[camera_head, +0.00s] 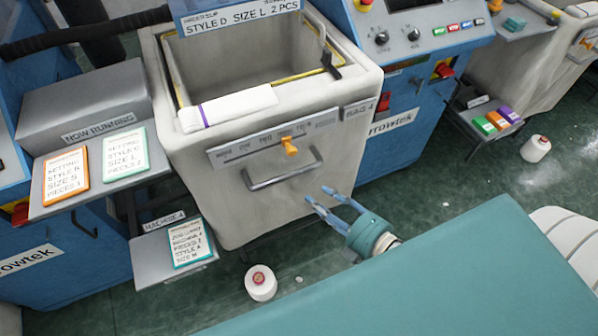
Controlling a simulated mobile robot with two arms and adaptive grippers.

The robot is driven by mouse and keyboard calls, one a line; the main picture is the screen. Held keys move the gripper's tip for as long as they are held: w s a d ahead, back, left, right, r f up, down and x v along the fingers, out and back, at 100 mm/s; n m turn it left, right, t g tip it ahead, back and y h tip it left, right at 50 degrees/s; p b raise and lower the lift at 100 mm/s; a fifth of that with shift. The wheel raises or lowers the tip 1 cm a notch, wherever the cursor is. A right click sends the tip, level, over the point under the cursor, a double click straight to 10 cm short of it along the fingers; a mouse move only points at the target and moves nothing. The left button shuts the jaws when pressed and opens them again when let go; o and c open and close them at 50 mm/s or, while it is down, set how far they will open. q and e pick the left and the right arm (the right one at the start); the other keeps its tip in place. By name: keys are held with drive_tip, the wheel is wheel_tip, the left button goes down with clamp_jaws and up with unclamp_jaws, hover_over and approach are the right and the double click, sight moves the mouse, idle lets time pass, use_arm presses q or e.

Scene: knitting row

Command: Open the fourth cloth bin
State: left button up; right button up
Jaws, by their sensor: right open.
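A pale cloth bin (250,202) stands between two blue machines. A tag on its right front edge reads "BAG 4". Its front has a grey bar handle (284,176) and, above that, a label strip with an orange latch (289,146). Its open top shows an empty-looking inside with a folded white cloth (229,107) with a purple edge lying across the front rim. My right gripper (318,194) is open and empty, just right of and slightly below the handle, apart from it. My left gripper is not in view.
A sign on the bin's top reads "STYLE D SIZE L 2 PCS". Side shelves hold cards (124,153). Yarn cones (261,283) and (535,148) a second cone stand on the green floor. A teal surface (440,285) fills the lower right.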

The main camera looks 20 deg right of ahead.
sight(289, 177)
wheel_tip(289, 177, up, 6)
drive_tip(key=a+n+y, duration=0.2)
drive_tip(key=n, duration=0.1)
drive_tip(key=shift+t, duration=0.3)
drive_tip(key=x, duration=0.3)
drive_tip(key=p+x, duration=0.1)
drive_tip(key=x, duration=0.3)
drive_tip(key=p+x, duration=0.1)
drive_tip(key=x, duration=0.2)
drive_tip(key=shift+w+d+f, duration=0.15)
drive_tip(key=shift+w+f, duration=0.15)
drive_tip(key=shift+f, duration=0.1)
clamp_jaws()
